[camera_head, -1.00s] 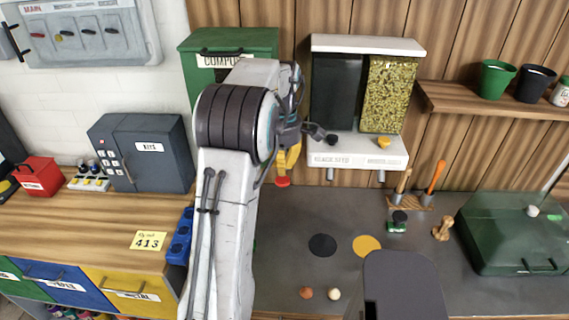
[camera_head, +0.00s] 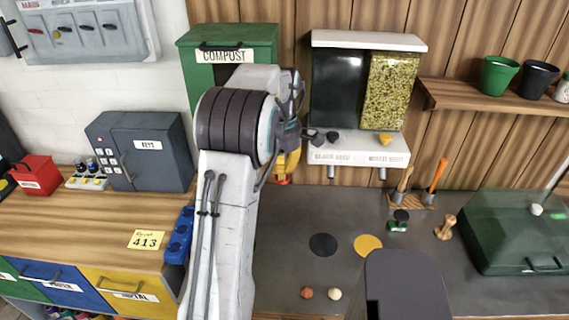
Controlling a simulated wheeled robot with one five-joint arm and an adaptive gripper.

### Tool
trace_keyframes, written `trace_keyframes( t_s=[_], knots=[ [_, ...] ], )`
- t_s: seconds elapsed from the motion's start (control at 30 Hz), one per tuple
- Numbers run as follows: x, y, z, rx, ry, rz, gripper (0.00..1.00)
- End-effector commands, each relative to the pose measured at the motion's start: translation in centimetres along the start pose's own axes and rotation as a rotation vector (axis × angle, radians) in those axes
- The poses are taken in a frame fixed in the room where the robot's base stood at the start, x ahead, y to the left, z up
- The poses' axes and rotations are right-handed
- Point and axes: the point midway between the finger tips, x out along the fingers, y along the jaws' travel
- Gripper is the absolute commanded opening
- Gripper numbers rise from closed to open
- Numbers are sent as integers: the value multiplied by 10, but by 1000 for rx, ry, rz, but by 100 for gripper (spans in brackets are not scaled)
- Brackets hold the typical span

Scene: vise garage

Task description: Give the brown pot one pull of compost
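The green compost dispenser (camera_head: 262,34), labelled COMPOST, stands against the back wall behind my raised arm, which hides most of its front. A yellow part with a red tip (camera_head: 286,166) shows just right of my arm, below the dispenser's right side; I cannot tell what it belongs to. My gripper (camera_head: 322,136) shows as small dark parts beside the arm, in front of the seed dispenser's left edge. Whether its fingers are open or shut is too small to tell. I see no brown pot; part of the bench is hidden behind my arm.
The seed dispenser (camera_head: 368,42) stands right of the arm. A green pot (camera_head: 498,76) and a black pot (camera_head: 536,80) stand on the wall shelf. A green lidded box (camera_head: 515,240) sits on the right of the bench. Black (camera_head: 323,245) and yellow discs (camera_head: 367,245) lie mid-bench.

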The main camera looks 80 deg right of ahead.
Motion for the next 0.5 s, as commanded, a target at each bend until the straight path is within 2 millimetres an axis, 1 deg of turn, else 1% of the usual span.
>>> trace_keyframes(
  t_s=[0.03, 0.5],
  knots=[
    [4, 0, 0, 0, 0, -1, 0],
    [25, 0, 0, 0, 0, -1, 0]
  ],
)
